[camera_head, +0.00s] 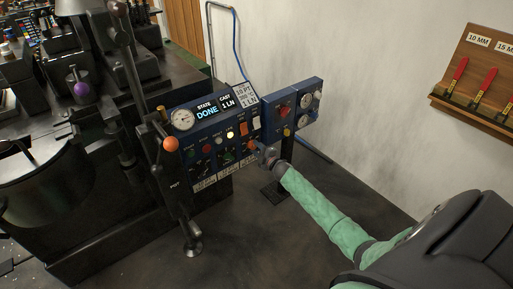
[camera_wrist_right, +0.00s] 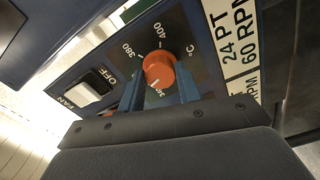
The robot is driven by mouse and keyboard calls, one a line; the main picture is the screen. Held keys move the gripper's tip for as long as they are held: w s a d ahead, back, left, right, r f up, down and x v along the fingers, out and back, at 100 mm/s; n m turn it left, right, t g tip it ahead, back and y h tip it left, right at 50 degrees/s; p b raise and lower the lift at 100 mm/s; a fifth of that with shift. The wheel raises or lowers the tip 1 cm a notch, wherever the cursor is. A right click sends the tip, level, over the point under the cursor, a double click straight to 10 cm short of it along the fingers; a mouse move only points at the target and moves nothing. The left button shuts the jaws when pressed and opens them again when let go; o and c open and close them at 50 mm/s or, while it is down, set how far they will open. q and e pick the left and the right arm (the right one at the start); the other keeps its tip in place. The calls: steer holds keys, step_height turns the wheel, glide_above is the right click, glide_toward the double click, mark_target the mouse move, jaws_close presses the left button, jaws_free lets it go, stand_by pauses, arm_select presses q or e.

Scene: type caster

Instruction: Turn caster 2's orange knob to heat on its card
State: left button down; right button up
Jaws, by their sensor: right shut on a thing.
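The orange knob (camera_wrist_right: 159,66) sits on a dark dial plate marked 380, 400 and °C in the right wrist view. A pale mark shows on its lower side, beside a number partly hidden by my gripper. My right gripper (camera_wrist_right: 161,86) is shut on the knob, one blue finger on each side. The display (camera_head: 207,110) reads STATE DONE and CAST 1 LN. The card (camera_head: 243,95) beside it appears to read 10 PT, 2 LN. My left gripper is not in view.
A white FAN switch (camera_wrist_right: 93,88) sits left of the knob, and a 24 PT 60 RPM label (camera_wrist_right: 236,45) to its right. A lever with an orange ball (camera_head: 170,144) stands at the panel's left. A shelf (camera_head: 470,108) with red-handled tools hangs on the right wall.

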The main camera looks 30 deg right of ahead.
steer(key=m+p, duration=0.2)
steer(key=m, duration=0.6)
steer(key=shift+d+p, duration=0.1)
steer(key=shift+p, duration=0.2)
steer(key=m, duration=0.6)
steer(key=shift+f+m+p, duration=0.15)
steer(key=shift+m+p, duration=0.15)
steer(key=shift+p, duration=0.05)
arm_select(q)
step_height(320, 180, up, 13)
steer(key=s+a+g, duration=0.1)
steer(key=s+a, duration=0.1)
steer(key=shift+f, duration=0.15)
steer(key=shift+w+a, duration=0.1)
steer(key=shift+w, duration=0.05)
arm_select(e)
steer(key=shift+m, duration=0.3)
steer(key=o, duration=1)
steer(key=shift+s, duration=0.2)
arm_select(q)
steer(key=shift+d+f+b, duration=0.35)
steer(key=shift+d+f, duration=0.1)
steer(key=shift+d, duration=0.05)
arm_select(e)
steer(key=s, duration=0.7)
steer(key=shift+s+d, duration=0.15)
steer(key=shift+s, duration=0.1)
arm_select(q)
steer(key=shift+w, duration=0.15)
